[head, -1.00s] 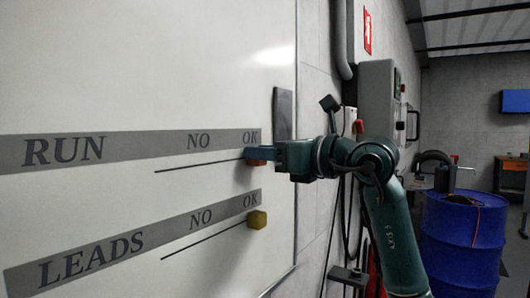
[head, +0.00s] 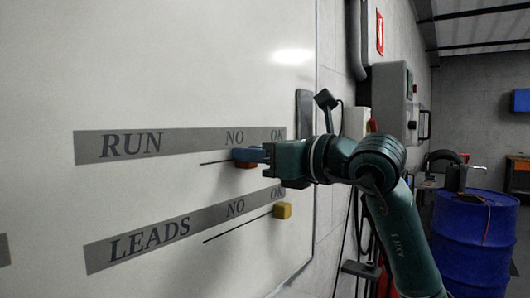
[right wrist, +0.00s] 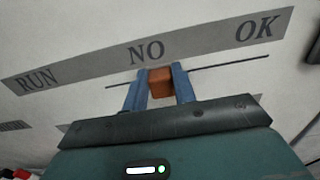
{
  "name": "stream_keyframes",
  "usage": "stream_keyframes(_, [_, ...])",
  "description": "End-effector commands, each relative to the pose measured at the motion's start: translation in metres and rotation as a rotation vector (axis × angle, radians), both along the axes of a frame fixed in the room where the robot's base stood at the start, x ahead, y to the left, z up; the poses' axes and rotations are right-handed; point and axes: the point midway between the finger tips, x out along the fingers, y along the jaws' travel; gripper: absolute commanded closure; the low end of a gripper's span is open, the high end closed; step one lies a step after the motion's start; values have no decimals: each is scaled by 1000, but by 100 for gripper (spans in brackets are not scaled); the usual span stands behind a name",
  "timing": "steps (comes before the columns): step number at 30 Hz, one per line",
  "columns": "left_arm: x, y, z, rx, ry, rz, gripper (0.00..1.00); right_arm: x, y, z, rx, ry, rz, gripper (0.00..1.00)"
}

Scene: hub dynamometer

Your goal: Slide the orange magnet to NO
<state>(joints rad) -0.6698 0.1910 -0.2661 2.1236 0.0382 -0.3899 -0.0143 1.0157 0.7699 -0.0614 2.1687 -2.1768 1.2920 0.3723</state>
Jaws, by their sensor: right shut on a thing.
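The orange magnet (right wrist: 161,83) sits on the RUN row's line on the whiteboard, just below the word NO in the right wrist view. In the head view only its lower part (head: 245,165) shows under my gripper's finger, near the NO label (head: 235,138). My right gripper (right wrist: 160,84) is shut on the orange magnet, with one blue finger on each side of it; in the head view its blue finger (head: 248,155) hides the magnet's upper part. My left gripper is not in view.
A yellow magnet (head: 283,211) sits at the OK end of the LEADS row below. The whiteboard (head: 200,60) is bare above the rows. A grey electrical box (head: 390,100) is on the wall at right, and a blue barrel (head: 470,240) stands beyond my arm.

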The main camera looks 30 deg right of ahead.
Motion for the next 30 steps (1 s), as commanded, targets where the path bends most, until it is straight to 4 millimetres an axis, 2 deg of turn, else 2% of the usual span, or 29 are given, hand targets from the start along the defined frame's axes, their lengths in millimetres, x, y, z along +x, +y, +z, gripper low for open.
stream_keyframes(4, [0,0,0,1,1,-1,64,-3,7,0,-2,0,1,100])
stream_keyframes(14, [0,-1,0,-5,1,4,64,-4,10,-1,-1,1,6,100])
stream_keyframes(15, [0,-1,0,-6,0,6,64,-4,10,-1,-1,1,7,73])
stream_keyframes(23, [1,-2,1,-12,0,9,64,-4,9,0,-1,1,4,51])
stream_keyframes(30, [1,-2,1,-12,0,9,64,-4,7,0,-1,0,1,51])
